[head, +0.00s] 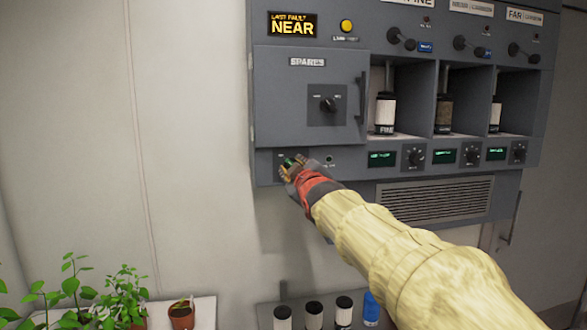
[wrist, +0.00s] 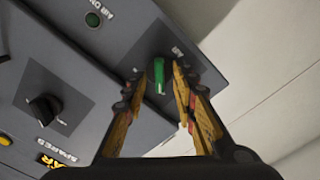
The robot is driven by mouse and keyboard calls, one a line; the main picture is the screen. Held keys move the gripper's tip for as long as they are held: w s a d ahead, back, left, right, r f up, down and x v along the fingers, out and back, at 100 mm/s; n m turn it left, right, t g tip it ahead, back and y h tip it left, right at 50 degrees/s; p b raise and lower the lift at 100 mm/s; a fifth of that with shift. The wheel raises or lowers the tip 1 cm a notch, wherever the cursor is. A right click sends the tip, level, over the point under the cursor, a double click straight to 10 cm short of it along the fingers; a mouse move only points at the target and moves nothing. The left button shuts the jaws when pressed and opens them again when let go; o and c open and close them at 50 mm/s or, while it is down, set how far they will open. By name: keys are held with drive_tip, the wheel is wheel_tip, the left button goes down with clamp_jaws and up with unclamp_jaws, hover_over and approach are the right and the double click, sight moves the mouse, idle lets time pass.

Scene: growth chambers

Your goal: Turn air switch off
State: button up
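The air switch has a green handle (wrist: 159,74) on a dark square plate marked AIR, at the lower left of the grey cabinet. In the head view, a bit of the green handle (head: 289,161) shows by my fingertips; the rest is covered. My gripper (head: 291,167) reaches up to it from below. In the wrist view, my gripper's two yellow fingers (wrist: 158,82) stand apart, one on each side of the handle, with gaps visible; contact cannot be told. A round green AIR ON lamp (wrist: 93,20) sits beside the switch.
The SPARES door (head: 290,90) with its black knob (head: 328,104) is just above. Bays with canisters (head: 385,112) are to the right, above small displays (head: 382,159). A vent (head: 435,199) lies below. Potted plants (head: 181,314) and several jars (head: 314,315) stand lower down.

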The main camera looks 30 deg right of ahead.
drive_tip(key=v, duration=1.1)
drive_tip(key=shift+s, duration=0.15)
drive_tip(key=s+f+m+g, duration=0.3)
drive_tip(key=f, duration=0.6)
drive_tip(key=s+f+m+g, duration=0.2)
drive_tip(key=s+f+g, duration=0.2)
drive_tip(key=f, duration=0.6)
drive_tip(key=s+a+f+g+y, duration=0.2)
drive_tip(key=s+a+f, duration=0.6)
drive_tip(key=s, duration=0.1)
drive_tip(key=s+a+f+m+g+y, duration=0.1)
drive_tip(key=s+a+f+g+y, duration=0.1)
drive_tip(key=s+a+f, duration=0.6)
drive_tip(key=s+y, duration=0.1)
drive_tip(key=s, duration=0.1)
drive_tip(key=shift+s+g, duration=0.3)
drive_tip(key=shift+g, duration=0.1)
drive_tip(key=shift+d+r, duration=0.1)
